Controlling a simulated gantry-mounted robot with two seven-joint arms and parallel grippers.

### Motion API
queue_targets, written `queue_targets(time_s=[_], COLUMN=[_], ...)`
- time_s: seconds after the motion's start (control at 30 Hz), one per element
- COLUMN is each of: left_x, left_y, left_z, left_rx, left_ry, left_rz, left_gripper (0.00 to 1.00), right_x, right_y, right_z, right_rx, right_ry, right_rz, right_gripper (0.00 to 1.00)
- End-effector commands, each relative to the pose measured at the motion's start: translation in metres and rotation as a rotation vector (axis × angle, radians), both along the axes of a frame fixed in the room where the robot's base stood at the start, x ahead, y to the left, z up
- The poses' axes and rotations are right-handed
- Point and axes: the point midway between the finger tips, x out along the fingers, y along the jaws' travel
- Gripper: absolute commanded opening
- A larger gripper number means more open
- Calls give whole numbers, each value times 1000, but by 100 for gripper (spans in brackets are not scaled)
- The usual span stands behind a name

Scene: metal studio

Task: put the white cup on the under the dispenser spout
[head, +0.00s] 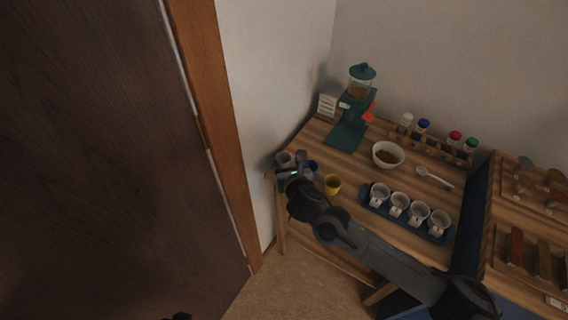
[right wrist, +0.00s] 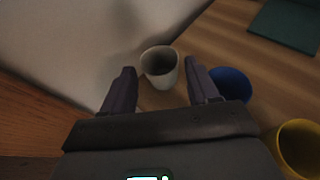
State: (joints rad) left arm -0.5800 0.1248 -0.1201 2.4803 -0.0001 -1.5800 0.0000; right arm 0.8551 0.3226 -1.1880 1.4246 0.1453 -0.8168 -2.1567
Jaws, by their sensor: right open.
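The white cup (head: 284,158) stands upright at the table's left corner, by the wall. In the right wrist view the cup (right wrist: 159,68) shows between and slightly beyond my fingertips. My right gripper (head: 290,164) is open, with one finger on either side of the cup; I cannot tell whether they touch it. It also shows open in the right wrist view (right wrist: 161,84). The dispenser (head: 361,88) stands at the back, with a clear container on top, an orange-red part and a flat teal base (head: 346,136). The base looks empty. A dark sliver at the head view's bottom edge may be my left gripper.
A blue cup (right wrist: 232,84) is just right of the gripper, with a yellow cup (head: 332,184) beyond. A bowl (head: 388,153), a spoon (head: 433,177), a spice rack (head: 433,143) and a tray (head: 371,208) of several white cups lie further right. The wall is close on the left.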

Motion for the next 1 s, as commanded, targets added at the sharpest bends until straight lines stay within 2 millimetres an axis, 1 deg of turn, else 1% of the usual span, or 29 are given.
queue_targets(time_s=[0.03,0.1,0.27,0.4,0.57,0.6,0.77,0.8,0.87,1.0], left_x=[0,0,0,0,0,0,0,0,0,0], left_y=[0,0,1,0,-1,-1,-2,-3,-3,-3], left_z=[-4,-7,-9,-10,-9,-9,-9,-9,-9,-9], left_rx=[1,2,2,1,-3,-4,-9,-11,-11,-11], left_ry=[0,0,0,0,0,1,0,1,1,1], left_rz=[-1,-1,-1,-1,2,3,6,7,7,7], left_gripper=[43,43,43,43,43,43,43,43,43,43], right_x=[6,14,27,30,30,30,30,30,30,30], right_y=[3,5,7,8,8,8,8,8,8,8], right_z=[-5,-8,-13,-13,-13,-13,-13,-13,-13,-13], right_rx=[2,2,0,1,1,1,1,1,1,1], right_ry=[0,0,0,-1,-1,-1,-1,-1,-1,-1], right_rz=[-1,-1,0,1,1,1,1,1,1,1], right_gripper=[60,60,60,60,60,58,34,27,19,19])
